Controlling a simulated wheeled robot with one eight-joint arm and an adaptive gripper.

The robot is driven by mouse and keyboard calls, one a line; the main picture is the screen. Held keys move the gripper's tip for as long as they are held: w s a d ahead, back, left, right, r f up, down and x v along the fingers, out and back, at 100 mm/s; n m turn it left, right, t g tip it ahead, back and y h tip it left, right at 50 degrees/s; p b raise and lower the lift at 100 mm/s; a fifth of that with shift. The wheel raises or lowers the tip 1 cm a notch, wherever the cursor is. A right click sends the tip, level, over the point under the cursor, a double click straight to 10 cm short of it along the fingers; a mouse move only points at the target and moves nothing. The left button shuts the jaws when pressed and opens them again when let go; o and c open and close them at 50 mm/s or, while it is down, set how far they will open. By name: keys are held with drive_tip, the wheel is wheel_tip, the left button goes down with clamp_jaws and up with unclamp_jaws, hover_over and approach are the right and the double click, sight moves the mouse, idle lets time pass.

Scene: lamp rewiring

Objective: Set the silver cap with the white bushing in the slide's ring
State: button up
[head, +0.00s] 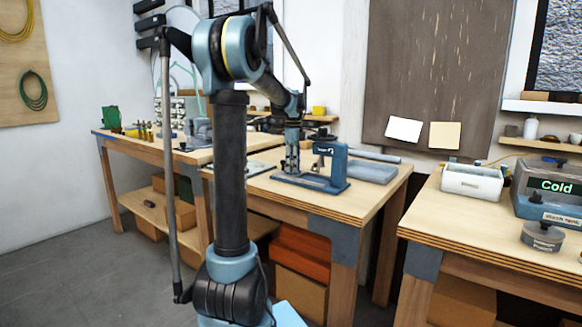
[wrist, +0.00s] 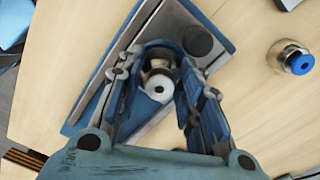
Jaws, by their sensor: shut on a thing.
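The silver cap with the white bushing (wrist: 158,82) is between the fingers of my gripper (wrist: 160,62) in the wrist view, with the white bushing facing the camera. My gripper is shut on it. In the head view my gripper (head: 291,168) points down over the base of the blue press (head: 334,166). In the wrist view the slide (wrist: 158,27), a pale metal strip on a blue base, lies under the cap. The ring is not clearly visible behind the fingers and cap. I cannot tell whether the cap touches it.
A second silver cap with a blue bushing (wrist: 290,57) stands on the table to the right in the wrist view. A dark round part (wrist: 198,41) of the press is close to my fingers. A white bin (head: 472,182) stands on the right-hand bench.

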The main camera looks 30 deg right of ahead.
drive_tip(key=o, duration=1.2)
wheel_tip(320, 180, up, 12)
drive_tip(key=shift+w, duration=0.1)
wheel_tip(320, 180, up, 9)
idle(1.1)
idle(0.4)
